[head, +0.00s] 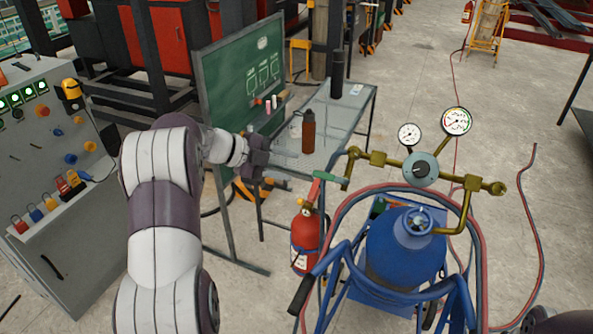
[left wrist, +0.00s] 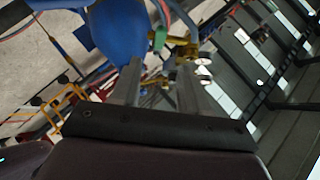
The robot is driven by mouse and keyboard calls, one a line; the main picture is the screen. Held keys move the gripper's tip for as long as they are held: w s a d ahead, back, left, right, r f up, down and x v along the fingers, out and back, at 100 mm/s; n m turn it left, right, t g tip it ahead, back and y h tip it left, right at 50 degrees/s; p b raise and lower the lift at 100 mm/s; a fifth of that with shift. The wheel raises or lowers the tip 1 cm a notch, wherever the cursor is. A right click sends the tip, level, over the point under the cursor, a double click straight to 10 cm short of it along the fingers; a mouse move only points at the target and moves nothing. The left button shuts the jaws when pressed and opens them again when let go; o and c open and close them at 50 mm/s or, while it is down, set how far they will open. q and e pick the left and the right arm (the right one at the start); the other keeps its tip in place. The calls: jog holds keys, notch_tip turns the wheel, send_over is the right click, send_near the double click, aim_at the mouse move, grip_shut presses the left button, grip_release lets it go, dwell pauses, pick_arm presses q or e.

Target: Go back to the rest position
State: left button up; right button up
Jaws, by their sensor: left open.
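My left gripper (head: 298,165) is in the middle of the head view, its fingers pointing right. It is open, with a gap between the fingers, and appears empty. It also shows in the left wrist view (left wrist: 158,78), its two fingers apart. In the head view it appears in front of the glass-topped table (head: 350,110) and left of the brass regulator (head: 420,168) on the blue gas cylinder (head: 405,250). I cannot tell how far it is from them. My right gripper is not in view; only part of my right arm shows at the bottom right corner.
A green chalkboard (head: 240,80) stands behind my left arm. A brown bottle (head: 308,131) and a dark cylinder (head: 338,75) stand on the table. A red extinguisher (head: 305,240) stands beside the blue cart. A grey control cabinet (head: 45,180) is at left. Floor at right is mostly clear, with hoses (head: 535,240).

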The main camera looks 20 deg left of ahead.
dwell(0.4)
pick_arm(q)
jog(key=w+a+f+n+t+y, duration=0.3)
jog(key=a+n+t+y, duration=0.1)
jog(key=a+n+y, duration=0.4)
jog(key=s+d+f+n+g+y, duration=0.35)
jog(key=s+f+n+g, duration=0.25)
jog(key=s+n, duration=0.5)
jog(key=s+d+f+n+g+h, duration=0.2)
jog(key=s+d+g, duration=0.2)
jog(key=s+d, duration=1.3)
jog(key=shift+s+n+g+h, duration=0.2)
jog(key=shift+n+g+h, duration=0.15)
jog(key=shift+n+g, duration=0.05)
